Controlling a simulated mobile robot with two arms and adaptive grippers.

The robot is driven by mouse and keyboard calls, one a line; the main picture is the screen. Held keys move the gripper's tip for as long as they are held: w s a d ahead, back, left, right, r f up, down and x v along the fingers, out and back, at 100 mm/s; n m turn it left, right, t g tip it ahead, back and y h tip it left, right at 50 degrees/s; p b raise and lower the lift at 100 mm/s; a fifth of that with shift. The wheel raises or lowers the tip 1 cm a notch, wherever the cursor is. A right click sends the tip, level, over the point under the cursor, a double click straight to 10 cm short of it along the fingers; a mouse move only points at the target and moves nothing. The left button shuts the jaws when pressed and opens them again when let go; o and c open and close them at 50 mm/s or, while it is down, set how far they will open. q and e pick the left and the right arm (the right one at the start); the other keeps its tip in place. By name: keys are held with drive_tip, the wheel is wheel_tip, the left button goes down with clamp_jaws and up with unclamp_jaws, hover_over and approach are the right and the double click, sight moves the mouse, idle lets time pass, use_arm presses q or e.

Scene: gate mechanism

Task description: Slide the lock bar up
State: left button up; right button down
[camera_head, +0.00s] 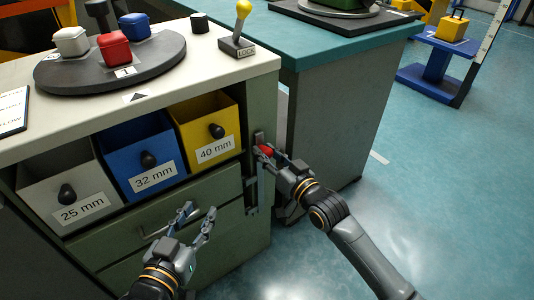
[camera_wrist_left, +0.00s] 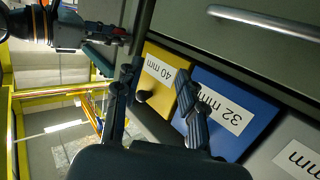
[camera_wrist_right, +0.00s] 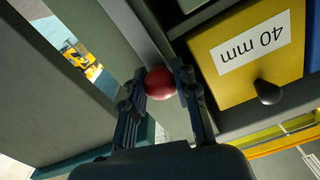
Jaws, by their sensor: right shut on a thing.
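The lock bar (camera_head: 251,194) is a narrow vertical metal strip on the right front edge of the cabinet. Its red round knob (camera_head: 266,150) is near the bar's top, beside the yellow bin. My right gripper (camera_head: 268,153) is shut on the red knob. In the right wrist view the knob (camera_wrist_right: 160,83) sits between the two fingertips. My left gripper (camera_head: 196,220) is open and empty in front of the drawers, apart from the cabinet. In the left wrist view its fingers (camera_wrist_left: 160,90) are spread, with nothing between them.
Bins marked 40 mm (camera_head: 208,128), 32 mm (camera_head: 143,156) and 25 mm (camera_head: 65,188) sit in the cabinet above a drawer handle (camera_head: 160,225). A turntable (camera_head: 110,68) with coloured blocks and a yellow-knobbed lever (camera_head: 240,30) stand on top.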

sight(260, 135)
wheel_tip(260, 135, up, 2)
drive_tip(key=p, duration=0.2)
drive_tip(key=shift+r+p, duration=0.25)
drive_tip(key=shift+p, duration=0.05)
drive_tip(key=shift+r+p, duration=0.85)
drive_tip(key=c, duration=1.1)
unclamp_jaws()
drive_tip(key=shift+r, duration=0.1)
drive_tip(key=shift+o, duration=0.6)
use_arm(q)
drive_tip(key=s+a+f+g+y, duration=0.1)
drive_tip(key=s+a+f+g, duration=0.1)
drive_tip(key=s+f+g, duration=0.3)
drive_tip(key=s+a+f+g+y, duration=0.2)
drive_tip(key=s+f+g, duration=0.4)
drive_tip(key=s, duration=0.3)
drive_tip(key=shift+s+a+f+n, duration=0.3)
drive_tip(key=shift+s+a+f, duration=0.05)
drive_tip(key=shift+a+f, duration=0.5)
use_arm(e)
drive_tip(key=shift+f, duration=0.2)
drive_tip(key=shift+s+d, duration=0.15)
drive_tip(key=shift+s, duration=0.05)
drive_tip(key=v, duration=1.1)
drive_tip(key=shift+s+d, duration=0.15)
drive_tip(key=shift+s, duration=0.05)
